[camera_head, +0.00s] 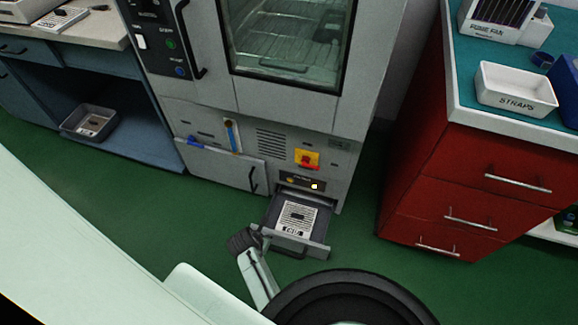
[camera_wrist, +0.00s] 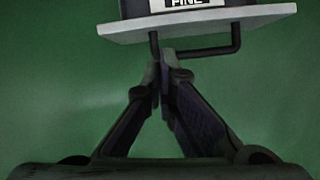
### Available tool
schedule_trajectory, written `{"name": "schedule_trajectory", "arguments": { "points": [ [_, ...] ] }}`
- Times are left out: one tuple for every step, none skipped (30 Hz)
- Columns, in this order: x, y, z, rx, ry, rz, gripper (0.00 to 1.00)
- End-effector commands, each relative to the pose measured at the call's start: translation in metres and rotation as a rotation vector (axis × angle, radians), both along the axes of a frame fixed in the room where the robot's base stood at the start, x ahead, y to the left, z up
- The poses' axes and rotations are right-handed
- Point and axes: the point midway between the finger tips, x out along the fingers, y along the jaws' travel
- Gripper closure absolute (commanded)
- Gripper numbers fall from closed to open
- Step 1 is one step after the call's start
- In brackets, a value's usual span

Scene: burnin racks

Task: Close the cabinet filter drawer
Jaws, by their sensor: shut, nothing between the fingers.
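The cabinet filter drawer (camera_head: 322,247) is pulled out low at the front of the grey cabinet (camera_head: 335,165), with a filter (camera_head: 297,217) lying in it. In the wrist view the drawer's light front panel (camera_wrist: 205,22) and dark bar handle (camera_wrist: 210,50) show at the top, with a label reading "FINE" behind the panel. My gripper (camera_wrist: 165,62) is shut and empty. Its fingertips are near the left end of the handle; I cannot tell whether they touch it. In the head view my arm covers the area in front of the drawer, and the fingertips are not clearly seen.
A red drawer unit (camera_head: 425,200) stands right of the cabinet, bearing a white "STRAPS" bin (camera_head: 515,90). A blue bench (camera_head: 130,130) with a grey tray (camera_head: 88,122) on its lower shelf is at left. Green floor (camera_head: 160,215) is clear left of the drawer.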

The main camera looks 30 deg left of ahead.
Motion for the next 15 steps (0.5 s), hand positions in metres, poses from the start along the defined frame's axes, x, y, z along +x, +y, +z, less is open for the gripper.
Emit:
{"name": "schedule_trajectory", "arguments": {
  "points": [
    [-0.025,-0.001,-0.001,-0.022,0.015,0.068,1.0],
    [-0.033,0.0,-0.004,-0.031,0.02,0.096,1.0],
    [-0.041,-0.001,-0.009,-0.04,0.025,0.12,1.0],
    [-0.045,-0.001,-0.011,-0.043,0.028,0.132,1.0],
    [-0.047,0.0,-0.014,-0.045,0.029,0.139,1.0],
    [-0.046,0.0,-0.018,-0.046,0.029,0.143,1.0],
    [-0.045,0.001,-0.021,-0.046,0.029,0.143,1.0],
    [-0.043,0.001,-0.025,-0.046,0.029,0.142,1.0],
    [-0.04,0.001,-0.03,-0.045,0.028,0.14,1.0],
    [-0.038,0.002,-0.035,-0.046,0.028,0.14,1.0],
    [-0.036,0.002,-0.041,-0.047,0.029,0.138,1.0],
    [-0.033,0.003,-0.049,-0.046,0.028,0.139,1.0],
    [-0.03,0.004,-0.055,-0.046,0.028,0.139,1.0],
    [-0.028,0.004,-0.061,-0.047,0.029,0.138,1.0],
    [-0.025,0.005,-0.069,-0.047,0.028,0.138,1.0]
  ]
}}
